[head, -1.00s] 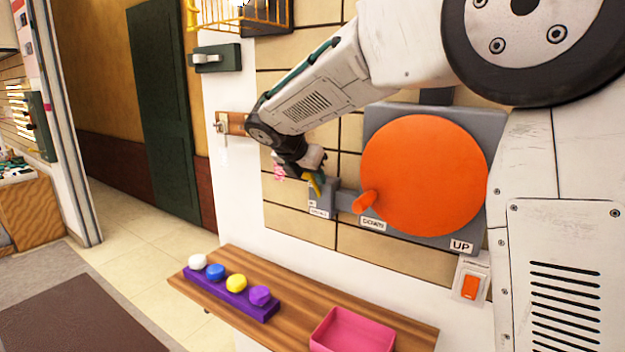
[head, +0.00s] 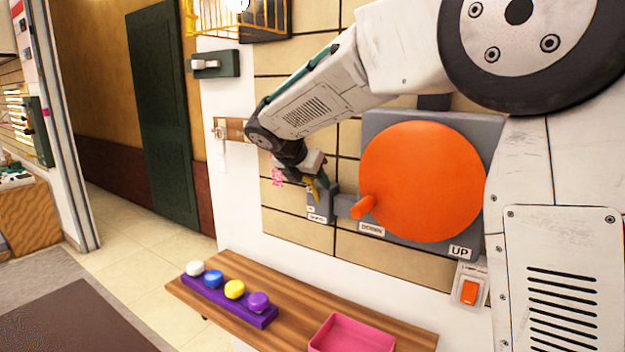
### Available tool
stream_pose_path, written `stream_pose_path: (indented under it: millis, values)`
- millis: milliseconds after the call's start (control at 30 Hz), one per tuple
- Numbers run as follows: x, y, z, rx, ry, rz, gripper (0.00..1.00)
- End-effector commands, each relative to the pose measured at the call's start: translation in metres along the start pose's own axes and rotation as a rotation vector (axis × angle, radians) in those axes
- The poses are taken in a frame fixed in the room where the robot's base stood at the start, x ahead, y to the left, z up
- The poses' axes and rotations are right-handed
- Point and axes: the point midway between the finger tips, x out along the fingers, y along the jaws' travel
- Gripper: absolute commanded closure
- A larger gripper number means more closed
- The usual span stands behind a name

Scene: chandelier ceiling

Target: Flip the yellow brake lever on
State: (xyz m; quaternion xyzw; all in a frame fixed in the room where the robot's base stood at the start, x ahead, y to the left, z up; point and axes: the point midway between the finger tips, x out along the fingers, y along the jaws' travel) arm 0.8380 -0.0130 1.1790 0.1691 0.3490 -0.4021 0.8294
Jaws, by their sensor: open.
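A grey switch box (head: 319,205) with small white labels is fixed to the tiled wall, left of the big orange wheel. A small yellow piece, which looks like the brake lever (head: 315,189), shows at the top of this box. My gripper (head: 312,178) is right at the lever, coming from the upper left. It is dark and small here, and it partly hides the lever. I cannot tell whether the fingers touch the lever. The gripper is open.
The orange wheel (head: 422,182) with its handle (head: 362,207) is on a grey plate marked DOWN and UP.

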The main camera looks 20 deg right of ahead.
Motion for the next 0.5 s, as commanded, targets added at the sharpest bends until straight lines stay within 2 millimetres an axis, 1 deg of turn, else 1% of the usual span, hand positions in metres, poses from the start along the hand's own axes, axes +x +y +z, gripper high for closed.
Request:
stream_pose_path:
  millis: [133, 400, 500]
  values:
    - [-0.015, 0.001, 0.000, 0.000, 0.000, 0.002, 0.51]
    - [-0.060, 0.000, 0.001, 0.001, -0.001, 0.003, 0.51]
    - [-0.071, 0.000, 0.001, 0.001, -0.001, 0.002, 0.51]
